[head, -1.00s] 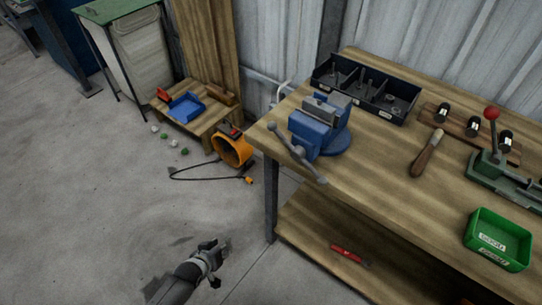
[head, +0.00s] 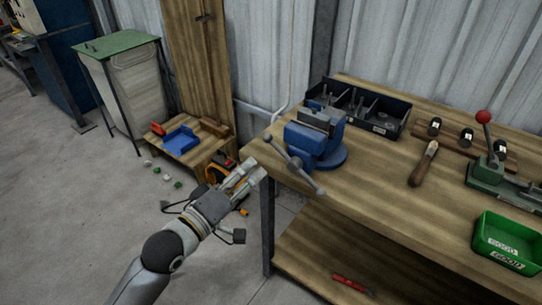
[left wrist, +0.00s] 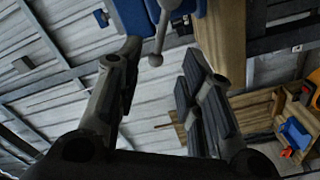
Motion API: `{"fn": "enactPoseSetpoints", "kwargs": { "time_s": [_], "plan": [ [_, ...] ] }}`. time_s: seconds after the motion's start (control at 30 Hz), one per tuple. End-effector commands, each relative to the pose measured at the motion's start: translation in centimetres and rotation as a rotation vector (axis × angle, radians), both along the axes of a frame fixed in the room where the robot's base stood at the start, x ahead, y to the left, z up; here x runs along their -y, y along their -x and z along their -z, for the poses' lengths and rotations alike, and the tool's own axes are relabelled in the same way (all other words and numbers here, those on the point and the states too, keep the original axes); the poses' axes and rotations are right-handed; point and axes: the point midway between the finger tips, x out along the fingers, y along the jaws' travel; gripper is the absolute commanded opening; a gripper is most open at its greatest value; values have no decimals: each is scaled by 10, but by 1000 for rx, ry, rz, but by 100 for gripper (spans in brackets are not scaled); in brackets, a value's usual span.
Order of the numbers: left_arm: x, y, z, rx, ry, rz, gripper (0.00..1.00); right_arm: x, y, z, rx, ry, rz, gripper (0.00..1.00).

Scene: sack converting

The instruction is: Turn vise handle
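The blue vise (head: 312,138) is mounted at the near left corner of the wooden workbench. Its grey bar handle (head: 308,178) slants down to the right across the vise front, with a ball at each end. My left gripper (head: 250,173) is raised just left of the handle, apart from it. In the left wrist view, the fingers (left wrist: 160,75) stand apart with nothing held. There the handle's ball end (left wrist: 155,60) shows between and beyond the fingertips, below the blue vise body (left wrist: 133,16). My right gripper is not in view.
A black divided bin (head: 358,108) stands behind the vise. A wooden-handled tool (head: 424,164), a green press with a red knob (head: 490,172) and a green box (head: 506,243) are to the right. A low wooden stand (head: 191,150) is on the floor behind my left arm.

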Motion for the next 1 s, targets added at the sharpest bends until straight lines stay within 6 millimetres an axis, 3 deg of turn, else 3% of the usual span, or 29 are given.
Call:
{"fn": "enactPoseSetpoints", "kwargs": {
  "time_s": [0.3,0.5,1.0],
  "plan": [
    [34,-47,-1,1,0,-2,35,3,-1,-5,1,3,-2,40],
    [49,-68,0,1,-2,-1,35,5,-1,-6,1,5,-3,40],
    [56,-77,0,1,-3,-1,32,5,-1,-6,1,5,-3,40]
  ]
}}
